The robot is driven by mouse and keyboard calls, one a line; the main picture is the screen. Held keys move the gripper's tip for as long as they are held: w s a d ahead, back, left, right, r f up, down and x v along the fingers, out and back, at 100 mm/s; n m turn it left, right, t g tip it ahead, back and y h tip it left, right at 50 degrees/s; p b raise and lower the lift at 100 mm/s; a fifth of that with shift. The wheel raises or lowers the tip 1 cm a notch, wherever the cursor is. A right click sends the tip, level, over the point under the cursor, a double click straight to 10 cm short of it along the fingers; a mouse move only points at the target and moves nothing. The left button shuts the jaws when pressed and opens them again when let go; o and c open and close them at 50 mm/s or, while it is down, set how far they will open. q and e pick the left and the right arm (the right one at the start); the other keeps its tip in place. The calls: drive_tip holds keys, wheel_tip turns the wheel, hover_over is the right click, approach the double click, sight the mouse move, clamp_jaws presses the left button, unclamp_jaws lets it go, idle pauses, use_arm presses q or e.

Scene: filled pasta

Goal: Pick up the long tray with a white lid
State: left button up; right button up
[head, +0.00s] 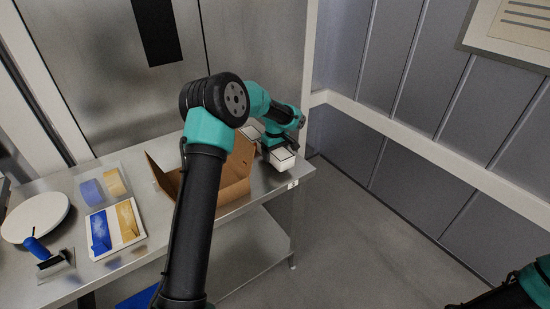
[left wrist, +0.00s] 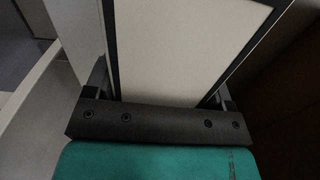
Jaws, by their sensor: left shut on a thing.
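The long tray with a white lid (head: 283,161) is at the right end of the steel table, beside the cardboard box. My left gripper (head: 272,143) reaches over the box and is shut across the tray from above. In the left wrist view the pale lid (left wrist: 185,45) with dark edges lies between the two fingers of the gripper (left wrist: 163,92). My left arm hides part of the tray and the box. I cannot tell whether the tray touches the table. My right gripper is not in view; only part of my right arm shows at the lower right.
The open cardboard box (head: 236,180) stands left of the tray. Two trays with blue and yellow contents, a nearer one (head: 128,241) and a farther one (head: 123,174), lie further left. A white round board (head: 35,216) and a blue-handled scraper (head: 38,248) are at far left.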

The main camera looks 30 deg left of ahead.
use_arm(q)
drive_tip(key=s+d+r, duration=0.2)
drive_tip(key=s+d, duration=0.6)
drive_tip(key=s, duration=0.5)
drive_tip(key=shift+s+d, duration=0.2)
drive_tip(key=shift+s, duration=0.15)
